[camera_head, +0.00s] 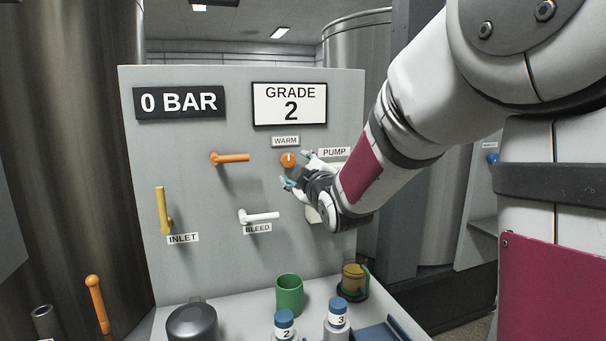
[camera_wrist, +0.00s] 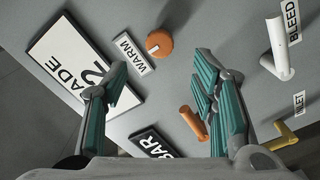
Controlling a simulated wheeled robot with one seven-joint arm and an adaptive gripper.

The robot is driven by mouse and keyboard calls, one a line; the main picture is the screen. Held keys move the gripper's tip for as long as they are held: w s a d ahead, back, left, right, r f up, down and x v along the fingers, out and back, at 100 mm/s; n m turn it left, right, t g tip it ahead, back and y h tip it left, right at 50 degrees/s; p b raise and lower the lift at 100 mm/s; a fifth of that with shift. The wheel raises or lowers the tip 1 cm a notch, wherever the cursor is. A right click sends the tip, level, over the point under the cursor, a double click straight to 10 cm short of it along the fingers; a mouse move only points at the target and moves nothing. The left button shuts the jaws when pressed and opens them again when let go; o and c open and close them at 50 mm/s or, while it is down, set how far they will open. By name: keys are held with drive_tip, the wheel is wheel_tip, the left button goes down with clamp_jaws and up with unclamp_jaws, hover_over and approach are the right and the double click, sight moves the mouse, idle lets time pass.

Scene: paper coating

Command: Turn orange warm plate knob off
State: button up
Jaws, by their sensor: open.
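The orange warm knob (camera_head: 288,159) is on the grey panel, under the WARM label (camera_head: 285,141). Its white mark looks about upright in the head view. In the wrist view the round knob (camera_wrist: 160,43) shows whole, ahead of the gap between my fingers. My gripper (camera_head: 298,169) is open and empty, just right of and below the knob in the head view. In the wrist view its teal-padded fingers (camera_wrist: 162,75) stand apart, one either side of the knob's line. They do not appear to touch it.
An orange lever (camera_head: 234,158), white bleed handle (camera_head: 262,217) and yellow inlet handle (camera_head: 163,211) stick out from the panel. A green cup (camera_head: 289,294), blue-capped bottles (camera_head: 284,320) and an amber jar (camera_head: 354,278) stand on the shelf below.

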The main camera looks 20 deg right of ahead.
drive_tip(key=shift+s+a, duration=0.2)
drive_tip(key=shift+s, duration=1.6)
